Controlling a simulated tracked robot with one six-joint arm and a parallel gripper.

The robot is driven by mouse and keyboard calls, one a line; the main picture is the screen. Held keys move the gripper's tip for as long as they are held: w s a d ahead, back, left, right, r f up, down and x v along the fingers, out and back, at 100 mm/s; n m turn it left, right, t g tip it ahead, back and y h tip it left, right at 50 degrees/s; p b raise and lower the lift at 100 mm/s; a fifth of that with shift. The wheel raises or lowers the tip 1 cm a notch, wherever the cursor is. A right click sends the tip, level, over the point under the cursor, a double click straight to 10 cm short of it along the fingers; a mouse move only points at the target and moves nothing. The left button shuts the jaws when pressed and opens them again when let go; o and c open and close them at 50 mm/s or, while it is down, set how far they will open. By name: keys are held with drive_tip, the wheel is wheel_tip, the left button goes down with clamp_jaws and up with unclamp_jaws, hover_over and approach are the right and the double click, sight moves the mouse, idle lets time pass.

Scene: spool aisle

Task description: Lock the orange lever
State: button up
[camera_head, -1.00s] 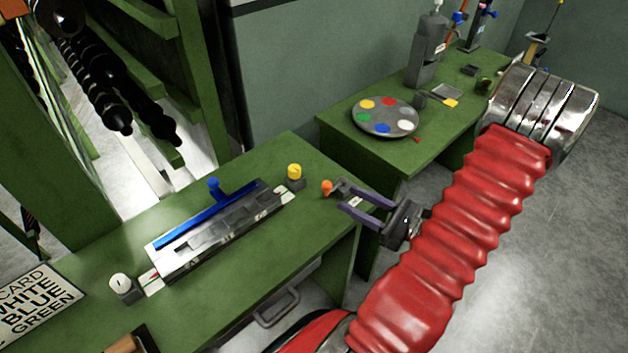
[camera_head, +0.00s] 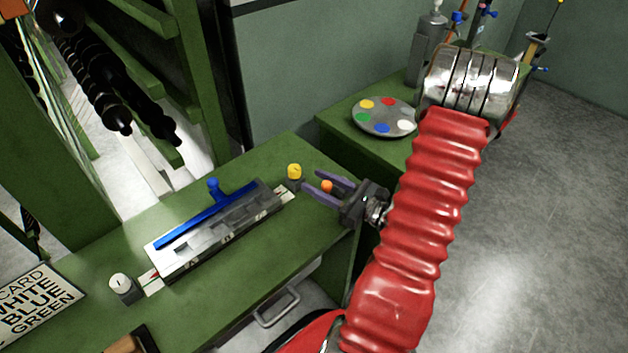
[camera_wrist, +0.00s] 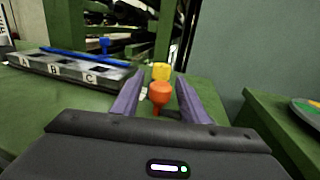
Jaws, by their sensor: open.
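The orange lever shows as a round orange knob (camera_head: 327,186) near the right end of the green bench. It also shows in the wrist view (camera_wrist: 159,94), narrowing to a stem below. My gripper (camera_head: 313,183) is open, with its two purple fingers reaching along the bench top. The knob stands between the fingers, apart from both of them in the wrist view (camera_wrist: 156,92). The lever's base is mostly hidden by my gripper.
A yellow knob (camera_head: 294,171) stands just beyond the fingertips. Left of it is a grey lettered block (camera_head: 222,232) with a blue bar (camera_head: 208,214). A white knob (camera_head: 120,285) is farther left. A second bench holds a paint palette (camera_head: 384,117).

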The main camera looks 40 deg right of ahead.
drive_tip(key=shift+x, duration=0.85)
drive_tip(key=shift+c, duration=0.4)
clamp_jaws()
